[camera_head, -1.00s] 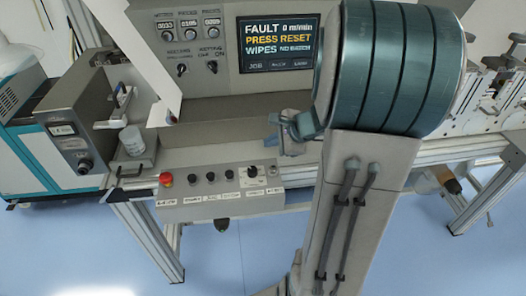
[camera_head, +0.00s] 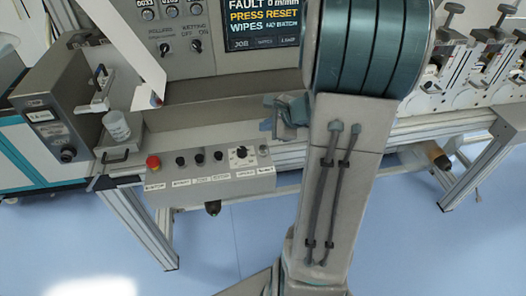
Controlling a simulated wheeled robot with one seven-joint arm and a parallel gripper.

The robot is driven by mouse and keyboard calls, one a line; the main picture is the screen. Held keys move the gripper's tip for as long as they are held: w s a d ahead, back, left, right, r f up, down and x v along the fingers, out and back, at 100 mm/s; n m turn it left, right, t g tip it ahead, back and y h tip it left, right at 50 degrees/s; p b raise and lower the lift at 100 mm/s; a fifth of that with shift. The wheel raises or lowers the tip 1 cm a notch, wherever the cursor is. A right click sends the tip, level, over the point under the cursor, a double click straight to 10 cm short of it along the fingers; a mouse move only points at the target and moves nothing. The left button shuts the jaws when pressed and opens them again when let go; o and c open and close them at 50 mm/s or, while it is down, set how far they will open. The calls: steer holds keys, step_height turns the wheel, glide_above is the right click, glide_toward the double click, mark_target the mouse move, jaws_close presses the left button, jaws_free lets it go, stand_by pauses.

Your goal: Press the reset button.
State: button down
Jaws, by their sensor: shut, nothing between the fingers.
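The control box (camera_head: 160,195) is on the front of the machine at lower centre-left. It carries a red mushroom button (camera_head: 153,161) at its left end. To the right are small black buttons, one of them (camera_head: 218,155) left of a larger knob (camera_head: 241,152). The labels below are too small to read surely, so I cannot tell which button is reset. The screen (camera_head: 262,20) shows FAULT, PRESS RESET and WIPES. My gripper (camera_head: 270,113) is partly hidden by my arm. It appears above and right of the box, apart from the buttons, and is shut and empty.
My arm fills the centre-right. A white cup (camera_head: 117,126) stands on a small bracket at left, next to a grey instrument box (camera_head: 55,115). Machine rail and legs run along the front. Blue floor (camera_head: 220,245) is open below the control box.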

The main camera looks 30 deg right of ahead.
mark_target(266, 149)
steer(key=shift+f+b, duration=2.05)
steer(key=shift+f, duration=0.65)
steer(key=shift+f, duration=0.1)
steer(key=shift+f+b, duration=0.3)
steer(key=shift+b, duration=0.25)
steer(key=shift+f+b, duration=0.55)
steer(key=shift+b, duration=0.1)
stand_by(0.3)
steer(key=shift+r, duration=0.1)
steer(key=shift+r+p, duration=0.75)
steer(key=shift+r, duration=0.15)
steer(key=shift+r, duration=0.1)
step_height(266, 149, up, 5)
steer(key=p, duration=0.4)
